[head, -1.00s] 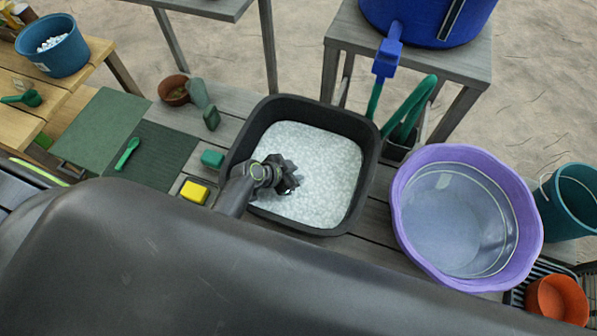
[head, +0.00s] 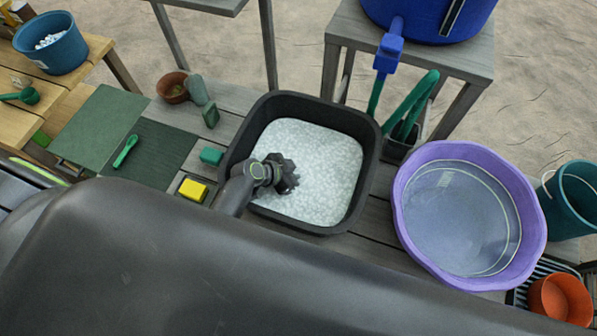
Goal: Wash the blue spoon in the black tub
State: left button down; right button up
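The black tub (head: 368,150) stands in the middle of the slatted table, filled with white suds (head: 325,165). My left gripper (head: 289,181) is inside the tub's outline, over or in the left part of the suds. Its fingers point down and away, so I cannot tell whether they are open or shut, or hold anything. No blue spoon shows; the gripper or suds may hide one. A green spoon (head: 126,151) lies on the dark green ribbed mat (head: 165,155) left of the tub. My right gripper is not in view.
A yellow sponge (head: 193,190) and a teal block (head: 211,156) lie just left of the tub. A purple basin (head: 537,225) of water stands at its right. A blue barrel (head: 425,15) with a tap (head: 388,55) is behind. An orange pot (head: 560,298) sits at lower right.

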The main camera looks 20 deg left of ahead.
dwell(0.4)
pick_arm(q)
jog(key=shift+s+a, duration=0.25)
jog(key=shift+a, duration=0.35)
jog(key=shift+w+d, duration=0.25)
jog(key=shift+d, duration=0.4)
jog(key=shift+w+d, duration=0.2)
jog(key=shift+d, duration=0.4)
jog(key=shift+s+a, duration=0.2)
jog(key=shift+a, duration=0.45)
jog(key=shift+s+a, duration=0.2)
jog(key=shift+a, duration=0.4)
jog(key=shift+w+d, duration=0.2)
jog(key=shift+d, duration=0.45)
jog(key=shift+w+d, duration=0.15)
jog(key=shift+d, duration=0.45)
jog(key=shift+s+a+b, duration=0.2)
jog(key=shift+a, duration=0.45)
jog(key=shift+s+a+b, duration=0.2)
jog(key=shift+a, duration=0.4)
jog(key=shift+w+d, duration=0.15)
jog(key=shift+d, duration=0.45)
